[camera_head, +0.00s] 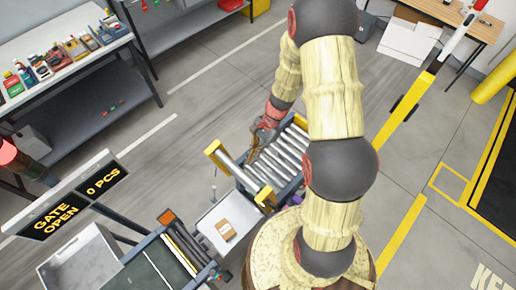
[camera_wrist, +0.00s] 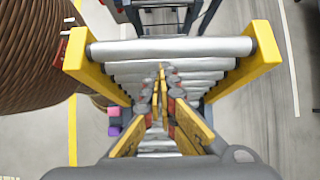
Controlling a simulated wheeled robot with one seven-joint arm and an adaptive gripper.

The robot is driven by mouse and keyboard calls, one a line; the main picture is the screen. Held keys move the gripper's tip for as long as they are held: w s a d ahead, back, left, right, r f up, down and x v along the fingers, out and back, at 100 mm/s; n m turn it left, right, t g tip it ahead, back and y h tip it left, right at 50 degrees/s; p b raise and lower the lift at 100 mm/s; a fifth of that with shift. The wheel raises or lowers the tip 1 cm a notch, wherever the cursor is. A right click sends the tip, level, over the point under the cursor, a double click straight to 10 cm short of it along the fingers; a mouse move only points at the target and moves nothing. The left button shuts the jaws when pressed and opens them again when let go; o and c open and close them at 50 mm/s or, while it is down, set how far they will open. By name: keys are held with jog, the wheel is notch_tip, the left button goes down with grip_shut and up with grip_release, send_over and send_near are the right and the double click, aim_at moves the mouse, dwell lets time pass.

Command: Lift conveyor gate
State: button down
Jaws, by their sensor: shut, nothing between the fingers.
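The conveyor gate looks like a yellow-ended frame with a thick grey bar (camera_head: 238,172) across the near end of the roller conveyor (camera_head: 279,158). In the wrist view, the bar (camera_wrist: 170,48) runs between two yellow end pieces, with rollers beyond and below it. A sign (camera_head: 68,205) reads "GATE OPEN" and "0 PCS". My gripper (camera_head: 268,127) is at the far left side of the rollers in the head view, beyond the bar. In the wrist view, my gripper (camera_wrist: 162,72) is shut and empty over the rollers. I cannot tell whether it touches anything.
A small brown box (camera_head: 226,230) lies on a white plate (camera_head: 208,215) beside a dark belt conveyor (camera_head: 150,262). A shelf bench (camera_head: 50,85) with small goods stands at left. A yellow-and-white barrier pole (camera_head: 405,110) slants at right. Open floor lies between.

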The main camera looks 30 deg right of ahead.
jog(key=shift+s+a+f, duration=0.15)
jog(key=shift+a, duration=0.35)
jog(key=a, duration=0.1)
jog(key=s+a+b, duration=0.1)
jog(key=a, duration=0.3)
jog(key=shift+s+a+f, duration=0.2)
jog(key=shift+s+f, duration=0.1)
jog(key=shift+s, duration=0.1)
jog(key=shift+d, duration=0.1)
jog(key=w+d+r, duration=0.2)
jog(key=d, duration=0.2)
send_near(239, 172)
jog(key=v, duration=0.3)
jog(key=shift+d+r, duration=0.15)
jog(key=shift+d, duration=0.4)
